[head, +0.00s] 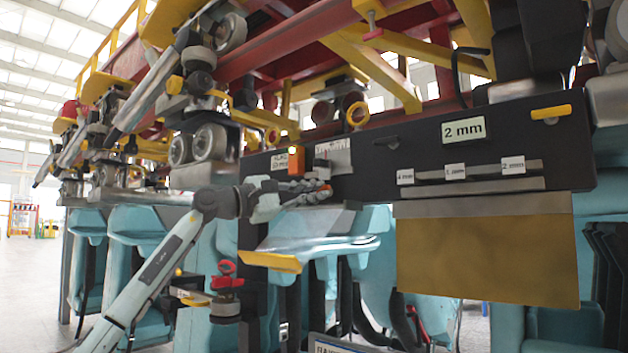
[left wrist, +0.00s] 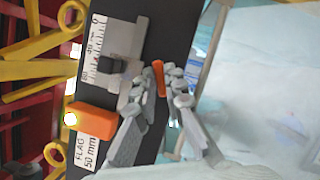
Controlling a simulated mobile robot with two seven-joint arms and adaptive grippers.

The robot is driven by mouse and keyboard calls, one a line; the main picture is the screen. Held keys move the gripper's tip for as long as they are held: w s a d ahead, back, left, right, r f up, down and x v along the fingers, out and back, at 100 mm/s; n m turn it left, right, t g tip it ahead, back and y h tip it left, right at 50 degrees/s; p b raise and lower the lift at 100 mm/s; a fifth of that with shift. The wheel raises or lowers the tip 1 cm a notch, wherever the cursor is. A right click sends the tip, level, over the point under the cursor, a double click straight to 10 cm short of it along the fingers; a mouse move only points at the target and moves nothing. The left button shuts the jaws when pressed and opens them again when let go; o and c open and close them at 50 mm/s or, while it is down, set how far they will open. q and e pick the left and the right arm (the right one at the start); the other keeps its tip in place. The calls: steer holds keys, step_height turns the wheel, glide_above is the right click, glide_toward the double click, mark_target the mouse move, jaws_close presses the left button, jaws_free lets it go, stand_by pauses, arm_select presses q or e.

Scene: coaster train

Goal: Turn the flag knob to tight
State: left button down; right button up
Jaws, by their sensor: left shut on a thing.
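The flag knob, a small orange piece (left wrist: 158,78), is pinched between the fingertips of my left gripper (left wrist: 161,90) in the left wrist view. In the head view my left gripper (head: 318,193) reaches in from the left to the dark panel, and only a bit of the orange knob (head: 327,187) shows at its tips. The orange flag block (left wrist: 95,120) lies beside the scale plate (left wrist: 92,58); the block also shows in the head view (head: 296,162). A label (left wrist: 88,152) reads "FLAG 50 mm". My right gripper is not in view.
A "2 mm" sign (head: 463,130) and a rack of labelled gauges (head: 470,171) are on the panel to the right. A tan sheet (head: 488,252) hangs below. Yellow and red coaster frames stand overhead.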

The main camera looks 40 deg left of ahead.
arm_select(q)
steer(key=m+g+p, duration=0.1)
steer(key=m+g, duration=0.1)
steer(key=m, duration=0.3)
steer(key=shift+r, duration=0.1)
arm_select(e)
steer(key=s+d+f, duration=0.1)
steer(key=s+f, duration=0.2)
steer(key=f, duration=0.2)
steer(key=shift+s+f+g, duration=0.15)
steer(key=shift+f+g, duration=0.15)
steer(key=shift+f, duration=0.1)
arm_select(q)
steer(key=shift+m, duration=0.4)
steer(key=c, duration=1.6)
jaws_free()
steer(key=shift+a, duration=0.1)
